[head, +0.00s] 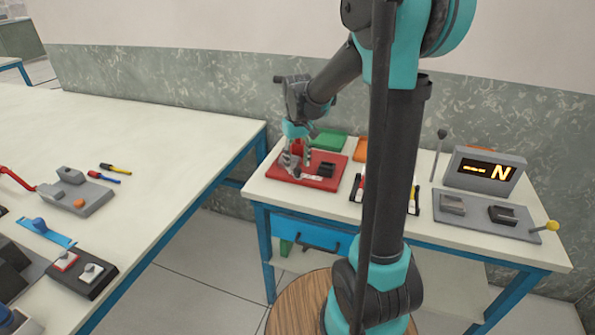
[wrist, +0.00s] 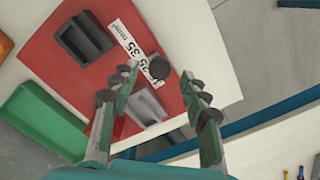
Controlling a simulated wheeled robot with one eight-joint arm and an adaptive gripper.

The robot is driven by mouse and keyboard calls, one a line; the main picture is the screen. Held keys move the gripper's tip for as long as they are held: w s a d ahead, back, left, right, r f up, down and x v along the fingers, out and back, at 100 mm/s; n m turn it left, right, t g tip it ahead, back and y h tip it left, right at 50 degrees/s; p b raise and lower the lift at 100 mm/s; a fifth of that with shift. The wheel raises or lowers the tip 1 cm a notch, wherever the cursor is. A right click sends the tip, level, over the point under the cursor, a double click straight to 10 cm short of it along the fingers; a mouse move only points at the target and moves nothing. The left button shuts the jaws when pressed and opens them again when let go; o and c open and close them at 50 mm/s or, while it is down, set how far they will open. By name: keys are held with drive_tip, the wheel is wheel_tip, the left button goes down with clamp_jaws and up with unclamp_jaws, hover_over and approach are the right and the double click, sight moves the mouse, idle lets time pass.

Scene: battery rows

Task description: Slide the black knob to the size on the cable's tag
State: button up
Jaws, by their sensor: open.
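A red board (head: 325,178) lies on the right-hand table, under my gripper (head: 297,160). In the wrist view the red board (wrist: 60,75) carries a white size strip (wrist: 125,42) reading 25, 35 and mm²; its lower part is partly covered by my gripper. The round black knob (wrist: 158,67) shows at the strip's edge, between the fingertips of my gripper (wrist: 159,74). The fingers are open, one each side of the knob; I cannot tell whether either touches it. I cannot make out a cable tag in either view.
A dark block (wrist: 82,38) and a grey block (wrist: 145,106) sit on the board. A green tray (head: 328,139) stands behind it. A red cable (head: 15,179) shows on the left table.

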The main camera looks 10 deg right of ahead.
sight(297, 169)
drive_tip(key=shift+f, duration=2)
drive_tip(key=shift+c, duration=0.3)
clamp_jaws()
